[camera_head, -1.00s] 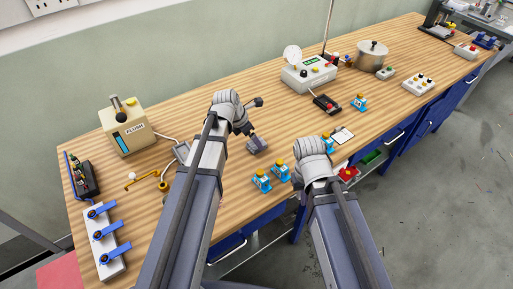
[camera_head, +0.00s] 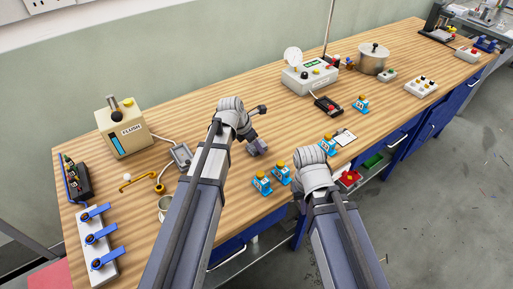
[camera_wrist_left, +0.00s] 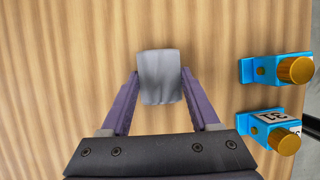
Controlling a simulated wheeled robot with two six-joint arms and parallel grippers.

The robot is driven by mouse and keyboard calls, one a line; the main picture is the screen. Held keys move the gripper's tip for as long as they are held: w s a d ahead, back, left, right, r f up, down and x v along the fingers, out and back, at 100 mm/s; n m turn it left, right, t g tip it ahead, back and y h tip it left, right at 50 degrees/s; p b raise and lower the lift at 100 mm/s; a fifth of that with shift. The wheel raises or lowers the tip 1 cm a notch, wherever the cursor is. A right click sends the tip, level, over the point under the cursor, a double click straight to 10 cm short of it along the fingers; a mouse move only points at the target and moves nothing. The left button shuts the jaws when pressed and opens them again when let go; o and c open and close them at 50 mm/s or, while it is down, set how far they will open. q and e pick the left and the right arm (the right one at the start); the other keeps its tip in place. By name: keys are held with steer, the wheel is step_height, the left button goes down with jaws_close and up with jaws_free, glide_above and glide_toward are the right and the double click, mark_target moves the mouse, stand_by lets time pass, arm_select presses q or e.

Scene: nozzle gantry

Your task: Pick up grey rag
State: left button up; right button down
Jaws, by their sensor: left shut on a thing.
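The grey rag (camera_wrist_left: 160,77) is a small crumpled cloth between the two purple fingers of my left gripper (camera_wrist_left: 161,86) in the left wrist view. The fingers are shut on it, with wood grain behind. In the head view the rag (camera_head: 257,147) is a small grey patch at the end of my left arm, over the middle of the bench. I cannot tell whether it touches the wood. My right gripper (camera_head: 299,195) is at the front edge of the bench, and its fingers are mostly hidden behind its wrist.
Blue blocks with yellow knobs (camera_head: 262,184) stand between my arms, near the front edge; two show in the left wrist view (camera_wrist_left: 275,69). A FLUSH box (camera_head: 124,128) and a blue-handled valve row (camera_head: 97,240) stand left. A white device (camera_head: 308,75) and pot (camera_head: 372,60) stand behind.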

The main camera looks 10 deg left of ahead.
arm_select(q)
steer(key=c, duration=0.7)
step_height(320, 180, up, 10)
steer(key=p, duration=1)
